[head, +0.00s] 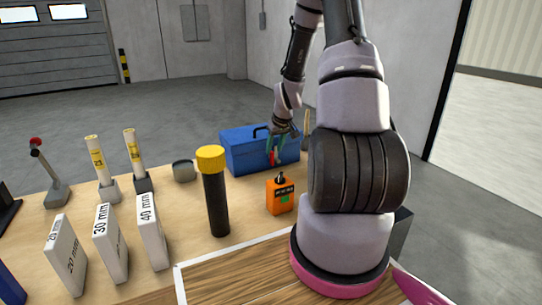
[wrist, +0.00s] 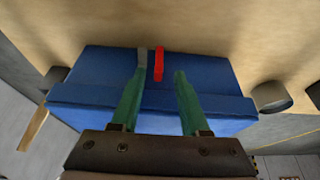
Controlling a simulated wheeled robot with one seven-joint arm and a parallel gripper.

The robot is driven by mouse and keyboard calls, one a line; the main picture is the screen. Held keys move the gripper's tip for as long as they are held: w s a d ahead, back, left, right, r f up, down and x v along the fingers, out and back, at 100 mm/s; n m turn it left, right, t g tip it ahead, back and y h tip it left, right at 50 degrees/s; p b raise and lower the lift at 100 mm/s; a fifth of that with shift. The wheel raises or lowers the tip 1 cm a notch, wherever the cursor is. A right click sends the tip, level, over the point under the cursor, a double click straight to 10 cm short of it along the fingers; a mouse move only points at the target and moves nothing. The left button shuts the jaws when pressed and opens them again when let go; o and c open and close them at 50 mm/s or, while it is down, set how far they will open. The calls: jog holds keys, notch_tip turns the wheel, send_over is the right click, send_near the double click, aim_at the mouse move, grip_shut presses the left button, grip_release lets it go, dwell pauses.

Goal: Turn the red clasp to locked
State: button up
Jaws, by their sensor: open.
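A blue toolbox (head: 238,155) stands at the back of the workbench and fills the middle of the wrist view (wrist: 90,75). The red clasp (wrist: 158,62) is a narrow upright bar on its front. A short grey strip (wrist: 142,56) lies just left of it in the wrist view. My gripper (wrist: 159,76) is open, with green fingers on either side of the clasp in that view. The left finger overlaps the grey strip's lower end. In the head view my gripper (head: 275,146) is at the toolbox front, partly covering the clasp. I cannot tell whether the fingers touch it.
An orange device (head: 280,197) stands in front of the toolbox. A black cylinder with a yellow cap (head: 214,195) and a small grey cup (head: 183,170) stand to the left. White labelled blocks (head: 110,243) are at the front left. Bare bench lies between the cup and cylinder.

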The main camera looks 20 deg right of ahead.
aim_at(273, 154)
jog(key=shift+x, duration=2.2)
jog(key=shift+d, duration=0.1)
grip_shut()
jog(key=shift+d, duration=0.1)
jog(key=shift+d+y, duration=0.1)
jog(key=shift+y, duration=0.3)
jog(key=y, duration=0.1)
jog(key=m+y, duration=0.1)
jog(key=y, duration=0.1)
jog(key=shift+d+f, duration=0.1)
jog(key=shift+d, duration=0.2)
jog(key=y, duration=0.4)
jog(key=m+y, duration=0.1)
jog(key=shift+d+f+y, duration=0.3)
jog(key=shift+d+y, duration=0.05)
jog(key=shift+y, duration=0.05)
jog(key=shift+t, duration=0.3)
